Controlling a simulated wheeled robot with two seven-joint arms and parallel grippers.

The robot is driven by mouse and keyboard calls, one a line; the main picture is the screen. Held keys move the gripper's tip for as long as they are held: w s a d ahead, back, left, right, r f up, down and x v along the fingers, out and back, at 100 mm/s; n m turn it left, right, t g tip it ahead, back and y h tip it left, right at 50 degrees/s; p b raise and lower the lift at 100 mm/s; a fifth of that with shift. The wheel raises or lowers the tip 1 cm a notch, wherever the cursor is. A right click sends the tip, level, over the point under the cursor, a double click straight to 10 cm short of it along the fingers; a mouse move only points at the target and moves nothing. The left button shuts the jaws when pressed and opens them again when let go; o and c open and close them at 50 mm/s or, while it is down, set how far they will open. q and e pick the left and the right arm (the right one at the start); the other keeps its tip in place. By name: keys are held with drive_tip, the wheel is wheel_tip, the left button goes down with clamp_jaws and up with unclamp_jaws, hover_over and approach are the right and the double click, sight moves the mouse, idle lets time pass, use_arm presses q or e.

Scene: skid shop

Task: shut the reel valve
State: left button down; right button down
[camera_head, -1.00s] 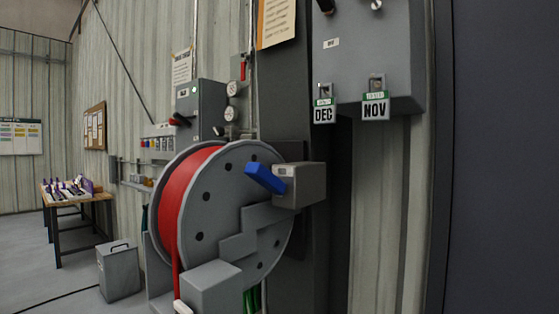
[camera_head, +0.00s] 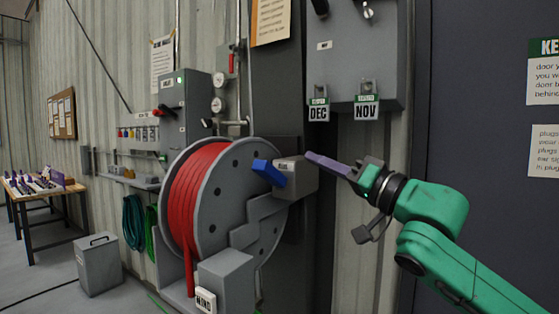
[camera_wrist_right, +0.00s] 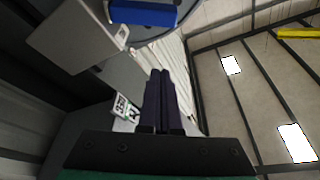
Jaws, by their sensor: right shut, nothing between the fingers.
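The reel valve is a grey box (camera_head: 299,178) with a blue lever (camera_head: 268,172) on its left side, mounted at the upper right of the hose reel (camera_head: 236,187). The lever slants, its upper end to the left. My right gripper (camera_head: 310,156) is shut and empty, its fingertips just above and right of the grey box in the head view. A gap between them cannot be judged there. In the right wrist view the closed fingers (camera_wrist_right: 163,75) point up the picture, with the blue lever (camera_wrist_right: 142,14) and grey box (camera_wrist_right: 75,35) at upper left, apart from them. My left gripper is not in view.
A grey cabinet (camera_head: 358,50) with DEC and NOV tags hangs above my right gripper. A smaller grey switch box (camera_head: 186,108) and gauges are on the wall left of it. A grey bin (camera_head: 98,265) and a table (camera_head: 42,194) stand at left.

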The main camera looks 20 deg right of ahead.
drive_tip(key=shift+w, duration=0.2)
wheel_tip(320, 180, up, 2)
drive_tip(key=r+p, duration=0.1)
drive_tip(key=p, duration=0.5)
hover_over(272, 175)
drive_tip(key=w+d, duration=0.1)
drive_tip(key=d, duration=0.1)
drive_tip(key=f, duration=0.1)
drive_tip(key=s+f, duration=0.1)
drive_tip(key=a+f, duration=0.1)
drive_tip(key=shift+s+f, duration=0.2)
drive_tip(key=shift+f, duration=0.15)
drive_tip(key=shift+f, duration=0.15)
